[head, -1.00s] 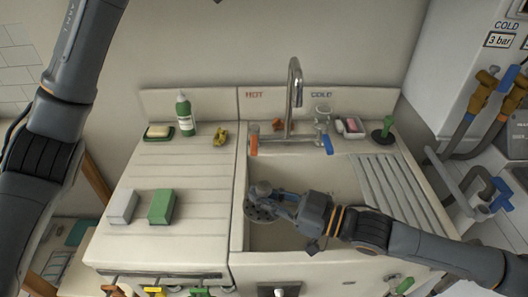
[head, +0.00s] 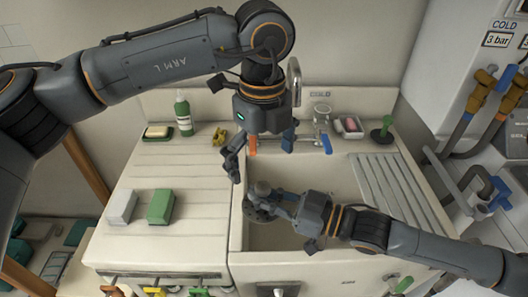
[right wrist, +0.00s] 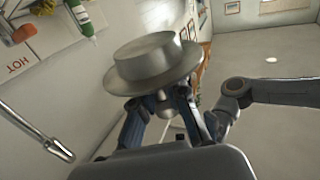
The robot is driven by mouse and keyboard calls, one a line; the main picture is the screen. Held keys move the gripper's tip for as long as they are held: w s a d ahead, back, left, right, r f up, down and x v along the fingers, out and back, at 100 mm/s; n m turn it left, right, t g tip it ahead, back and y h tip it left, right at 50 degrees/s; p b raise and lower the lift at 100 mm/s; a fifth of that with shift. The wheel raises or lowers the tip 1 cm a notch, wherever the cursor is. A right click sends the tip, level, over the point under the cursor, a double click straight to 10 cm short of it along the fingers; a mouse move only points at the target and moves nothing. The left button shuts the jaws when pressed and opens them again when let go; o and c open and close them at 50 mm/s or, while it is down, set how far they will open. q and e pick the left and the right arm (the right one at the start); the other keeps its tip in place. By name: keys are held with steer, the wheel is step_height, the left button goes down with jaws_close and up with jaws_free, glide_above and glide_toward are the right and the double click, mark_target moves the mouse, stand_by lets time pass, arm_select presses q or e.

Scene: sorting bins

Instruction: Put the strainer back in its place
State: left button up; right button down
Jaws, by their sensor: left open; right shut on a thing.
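The strainer (head: 256,212) is a grey metal piece with a round flange and a small knob. In the right wrist view the strainer (right wrist: 155,58) looks like a wide-brimmed cup, with its knob between the fingers. My right gripper (head: 279,204) is shut on the knob, over the left part of the sink basin (head: 325,178). Its fingers (right wrist: 163,115) also show in the right wrist view. My left gripper (head: 262,162) is open and empty, above and behind the strainer, in front of the tap. The drain opening is not visible.
The tap (head: 295,75) is partly hidden behind my left arm. A green bottle (head: 184,113) and a soap dish (head: 158,133) stand at the back left. Grey (head: 121,207) and green (head: 161,206) sponges lie on the left drainboard. A green-handled plunger (head: 385,130) stands back right.

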arm_select(q)
step_height(320, 180, down, 11)
steer(key=shift+r, duration=0.15)
stand_by(0.4)
steer(key=c, duration=1.6)
steer(key=o, duration=1.6)
step_height(320, 180, up, 12)
steer(key=shift+r, duration=0.1)
